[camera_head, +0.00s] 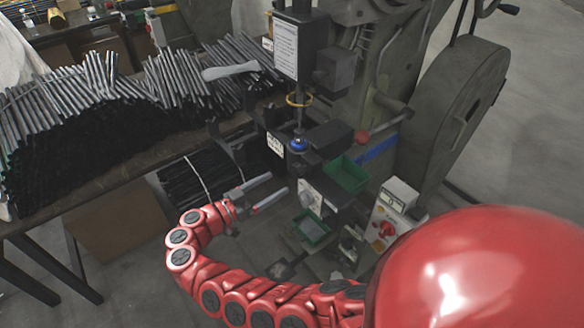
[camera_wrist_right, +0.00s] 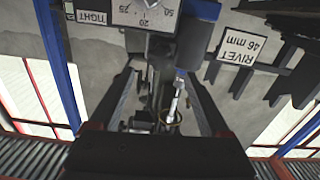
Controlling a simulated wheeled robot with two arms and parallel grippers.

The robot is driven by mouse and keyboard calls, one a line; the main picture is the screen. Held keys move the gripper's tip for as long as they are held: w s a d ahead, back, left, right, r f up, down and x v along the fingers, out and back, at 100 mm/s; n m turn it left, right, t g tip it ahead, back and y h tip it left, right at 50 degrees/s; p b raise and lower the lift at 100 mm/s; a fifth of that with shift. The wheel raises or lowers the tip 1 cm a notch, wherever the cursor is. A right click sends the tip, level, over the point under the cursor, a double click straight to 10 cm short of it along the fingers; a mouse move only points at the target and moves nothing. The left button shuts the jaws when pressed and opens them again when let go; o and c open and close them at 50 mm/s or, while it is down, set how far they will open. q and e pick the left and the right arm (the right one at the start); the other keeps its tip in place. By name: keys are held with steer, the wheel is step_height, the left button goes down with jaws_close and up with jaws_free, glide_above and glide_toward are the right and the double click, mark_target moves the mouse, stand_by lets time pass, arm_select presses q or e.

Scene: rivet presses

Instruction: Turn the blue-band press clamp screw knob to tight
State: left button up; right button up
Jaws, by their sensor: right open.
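The green-grey press with a blue band (camera_head: 378,149) stands right of centre in the head view. A white dial plate (camera_head: 309,196) with a dark knob is low on its front. In the right wrist view the dial plate (camera_wrist_right: 140,14) shows the numbers 20, 25 and 50 at the top edge. The knob is mostly cut off there. A TIGHT label (camera_wrist_right: 92,17) sits to its left. My right gripper (camera_head: 279,184) is open and empty, just left of the dial plate and apart from it. Its fingers (camera_wrist_right: 160,76) show spread below the plate in the wrist view. My left gripper is out of view.
A bench (camera_head: 130,165) piled with metal rods stands at the left. Green trays (camera_head: 346,175) sit on the press front. A control box with a red knob (camera_head: 386,230) stands to the right. A RIVET 46 mm sign (camera_wrist_right: 238,46) is at the upper right of the wrist view.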

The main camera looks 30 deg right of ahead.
mark_target(295, 173)
steer(key=d, duration=0.5)
steer(key=d+p, duration=0.1)
steer(key=d, duration=0.1)
steer(key=shift+w+d, duration=0.25)
jaws_close()
steer(key=shift+f, duration=0.1)
